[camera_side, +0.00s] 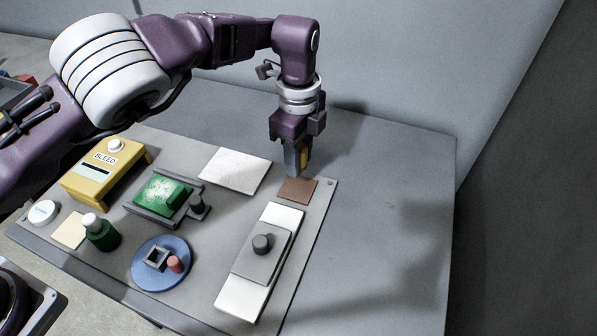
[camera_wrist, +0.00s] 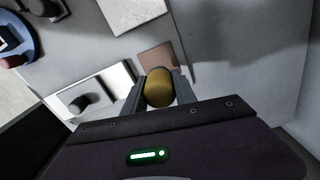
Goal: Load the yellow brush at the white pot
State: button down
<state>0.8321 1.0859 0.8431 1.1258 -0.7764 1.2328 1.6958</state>
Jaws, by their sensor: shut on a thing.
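My gripper (camera_side: 299,165) is shut on the yellow brush (camera_side: 304,157), which points down above the brown square pad (camera_side: 298,189). In the wrist view the brush shows as a rounded yellow end (camera_wrist: 159,88) between my two fingers (camera_wrist: 160,98). Its lower tip is hidden, and I cannot tell whether it touches the pad. A small round white pot (camera_side: 43,212) stands at the far left of the board in the side view, well away from my gripper. It does not show in the wrist view.
The grey board also holds a yellow BLEED box (camera_side: 103,172), a green block in a fixture (camera_side: 163,195), a green bottle with white cap (camera_side: 101,233), a blue disc (camera_side: 161,263), a white plate (camera_side: 235,170) and a grey slider with knob (camera_side: 262,257). The table at right is clear.

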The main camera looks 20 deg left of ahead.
jog(key=r, duration=0.1)
jog(key=a+r, duration=0.1)
jog(key=r, duration=0.2)
jog(key=shift+w+a+r, duration=0.15)
jog(key=shift+w+r, duration=0.05)
jog(key=shift+w, duration=0.05)
jog(key=s+a+n+g, duration=0.2)
jog(key=s+a, duration=0.1)
jog(key=a, duration=2.7)
jog(key=shift+g+y, duration=0.3)
jog(key=shift+y, duration=0.2)
jog(key=s+a, duration=0.3)
jog(key=a, duration=0.1)
jog(key=s+a, duration=0.3)
jog(key=s+a+f, duration=0.1)
jog(key=s+a, duration=0.2)
jog(key=a, duration=0.1)
jog(key=shift+s+a, duration=0.3)
jog(key=shift+a, duration=0.05)
jog(key=s+a+m+y, duration=0.15)
jog(key=s+a, duration=0.35)
jog(key=s, duration=0.9)
jog(key=shift+m+g+h, duration=0.25)
jog(key=shift+g, duration=0.15)
jog(key=shift+a+f, duration=0.2)
jog(key=shift+f, duration=2.95)
jog(key=shift+f, duration=0.65)
